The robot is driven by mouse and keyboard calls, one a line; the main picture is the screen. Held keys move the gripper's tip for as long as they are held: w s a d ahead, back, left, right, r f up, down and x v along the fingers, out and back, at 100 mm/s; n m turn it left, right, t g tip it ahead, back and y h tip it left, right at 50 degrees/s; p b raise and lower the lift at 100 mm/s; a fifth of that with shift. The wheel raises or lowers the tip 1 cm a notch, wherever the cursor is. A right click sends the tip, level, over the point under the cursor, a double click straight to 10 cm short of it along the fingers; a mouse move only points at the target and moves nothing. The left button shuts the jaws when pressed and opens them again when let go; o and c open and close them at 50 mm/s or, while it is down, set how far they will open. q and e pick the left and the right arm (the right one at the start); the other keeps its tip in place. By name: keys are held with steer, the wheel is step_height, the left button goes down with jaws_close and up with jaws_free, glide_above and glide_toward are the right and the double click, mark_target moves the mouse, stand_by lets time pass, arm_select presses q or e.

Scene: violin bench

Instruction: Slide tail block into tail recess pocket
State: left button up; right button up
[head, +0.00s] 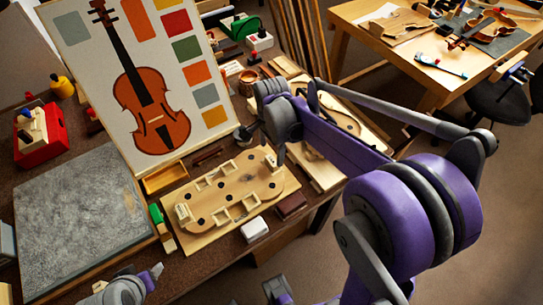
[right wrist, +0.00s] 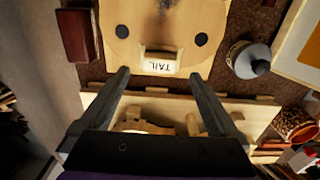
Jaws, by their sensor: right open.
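The wooden violin mould (head: 235,205) lies flat on a pale board, with several small blocks along its outline. In the right wrist view, a pale block marked TAIL (right wrist: 160,67) sits at the near end of the mould (right wrist: 132,20), at the notch in its edge. I cannot tell whether it is fully seated. My right gripper (head: 265,142) is above that end in the head view. In the wrist view its open fingers (right wrist: 159,74) stand either side of the block, apart from it. My left gripper (head: 153,274) is low at the left; its jaws are unclear.
A dark red block (head: 291,206) and a white box (head: 254,229) lie along the bench front. A small jar (head: 243,134) stands beside the mould's far edge. A violin poster (head: 145,85) stands behind. A grey slab (head: 80,225) fills the left.

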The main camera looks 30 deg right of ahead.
mark_target(271, 160)
steer(key=shift+r, duration=2.55)
